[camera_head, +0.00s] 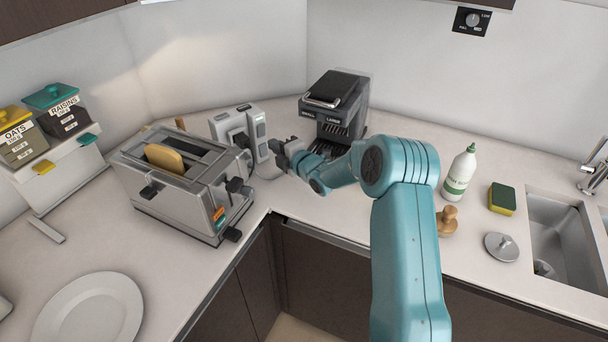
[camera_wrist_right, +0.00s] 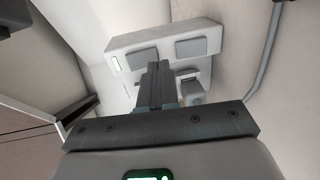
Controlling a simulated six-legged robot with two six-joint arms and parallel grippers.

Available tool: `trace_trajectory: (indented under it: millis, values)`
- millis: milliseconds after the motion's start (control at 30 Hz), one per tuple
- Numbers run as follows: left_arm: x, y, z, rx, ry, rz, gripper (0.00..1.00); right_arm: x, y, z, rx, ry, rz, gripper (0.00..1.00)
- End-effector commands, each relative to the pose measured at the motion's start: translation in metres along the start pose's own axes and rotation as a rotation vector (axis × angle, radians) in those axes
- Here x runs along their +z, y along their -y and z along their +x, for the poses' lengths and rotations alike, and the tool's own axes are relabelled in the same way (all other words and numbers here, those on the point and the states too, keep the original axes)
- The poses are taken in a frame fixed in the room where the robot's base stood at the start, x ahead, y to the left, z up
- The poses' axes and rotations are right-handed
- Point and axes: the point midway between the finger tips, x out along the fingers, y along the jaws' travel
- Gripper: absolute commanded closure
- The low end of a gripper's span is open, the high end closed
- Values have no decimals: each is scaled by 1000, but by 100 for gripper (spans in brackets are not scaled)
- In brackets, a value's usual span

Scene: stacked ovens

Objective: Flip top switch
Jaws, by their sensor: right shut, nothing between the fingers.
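A pale grey power socket box (camera_head: 226,118) stands on the counter in the corner, between toaster and coffee machine. Its narrow right side carries small light switches, the upper one (camera_head: 260,118) above a green-lit one (camera_head: 261,130). A dark plug sits in its front. My right gripper (camera_head: 279,150) is shut and empty, just right of the box at the height of its lower part. In the right wrist view, the shut fingers (camera_wrist_right: 160,80) overlap the box (camera_wrist_right: 156,37), hiding part of it; I cannot tell whether they touch. My left gripper is not in view.
The toaster (camera_head: 182,190) with bread stands left of the box. The coffee machine (camera_head: 335,105) is behind and right of my gripper. A cable (camera_wrist_right: 267,50) runs beside the box. A bottle (camera_head: 459,175), sponge (camera_head: 502,198) and sink lie farther right.

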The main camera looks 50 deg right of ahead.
Motion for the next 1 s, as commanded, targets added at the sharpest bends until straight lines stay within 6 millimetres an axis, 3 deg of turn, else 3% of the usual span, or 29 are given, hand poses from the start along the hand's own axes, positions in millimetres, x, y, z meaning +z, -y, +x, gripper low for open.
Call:
trace_trajectory:
  millis: [100, 700, 1000]
  values:
    - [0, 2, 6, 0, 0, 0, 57, -1, 2, 2, 2, -1, 0, 100]
    - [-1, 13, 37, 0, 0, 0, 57, 0, 26, -85, 0, 0, -1, 100]
    - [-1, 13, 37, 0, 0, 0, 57, 0, 26, -93, 1, 0, 0, 100]
